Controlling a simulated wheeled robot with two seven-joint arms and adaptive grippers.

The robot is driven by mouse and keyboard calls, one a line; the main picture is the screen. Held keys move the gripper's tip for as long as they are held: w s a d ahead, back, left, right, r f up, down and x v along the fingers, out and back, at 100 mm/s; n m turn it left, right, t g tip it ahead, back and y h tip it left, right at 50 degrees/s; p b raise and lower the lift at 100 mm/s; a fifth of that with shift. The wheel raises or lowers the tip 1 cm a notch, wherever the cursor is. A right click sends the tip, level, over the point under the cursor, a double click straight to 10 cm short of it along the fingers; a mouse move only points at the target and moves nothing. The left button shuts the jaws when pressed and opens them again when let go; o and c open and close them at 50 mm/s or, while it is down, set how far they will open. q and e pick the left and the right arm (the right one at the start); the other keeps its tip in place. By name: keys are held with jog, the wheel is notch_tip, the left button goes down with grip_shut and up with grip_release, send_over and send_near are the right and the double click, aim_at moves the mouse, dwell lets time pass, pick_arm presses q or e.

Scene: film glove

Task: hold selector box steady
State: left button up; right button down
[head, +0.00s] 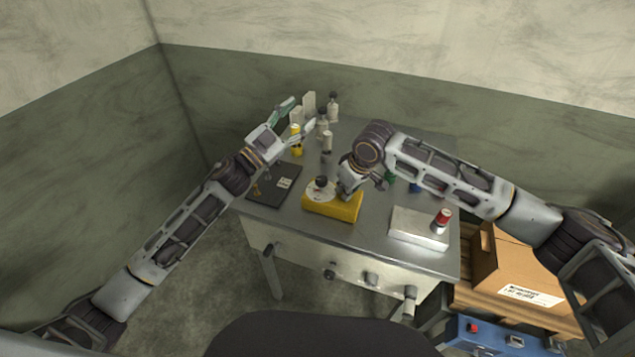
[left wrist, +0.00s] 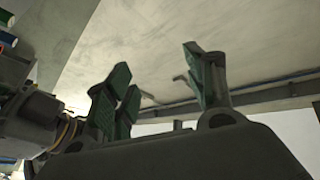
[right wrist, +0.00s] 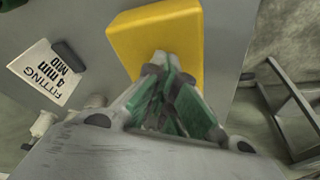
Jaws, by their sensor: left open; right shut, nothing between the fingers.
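The selector box is a yellow box (head: 335,208) with a white dial and a black knob (head: 321,182) on its top left, near the table's front edge. In the right wrist view its yellow surface (right wrist: 155,35) lies at the fingertips, and the dial is not seen. My right gripper (head: 346,192) is shut and empty, pointing down at the box's right part. It also shows in the right wrist view (right wrist: 168,68); I cannot tell whether it touches the box. My left gripper (head: 298,113) is open and empty, raised over the table's back left.
A dark mat (head: 268,193) lies left of the box. A silver box (head: 415,232) with a red-topped item (head: 443,216) stands at the right. Several bottles (head: 333,107) and a yellow item (head: 297,147) are at the back left. A cardboard box (head: 515,270) stands beside the table.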

aim_at(316, 183)
pick_arm(q)
jog(key=s+a+f+g, duration=0.1)
jog(key=s+f+g, duration=0.1)
jog(key=f, duration=0.4)
jog(key=s+a+f+n+g, duration=0.1)
jog(key=s+a+f+g, duration=0.1)
jog(key=s+f, duration=0.3)
jog(key=s+a+f+n+g+h, duration=0.1)
jog(key=s+f+g, duration=0.2)
jog(key=f, duration=0.3)
jog(key=shift+s+a+f, duration=0.15)
jog(key=shift+s, duration=0.25)
jog(key=shift+s+a+f, duration=0.15)
jog(key=shift+s, duration=0.2)
jog(key=shift+d, duration=0.1)
jog(key=shift+x, duration=5.9)
jog(key=shift+s, duration=0.1)
jog(key=c, duration=1)
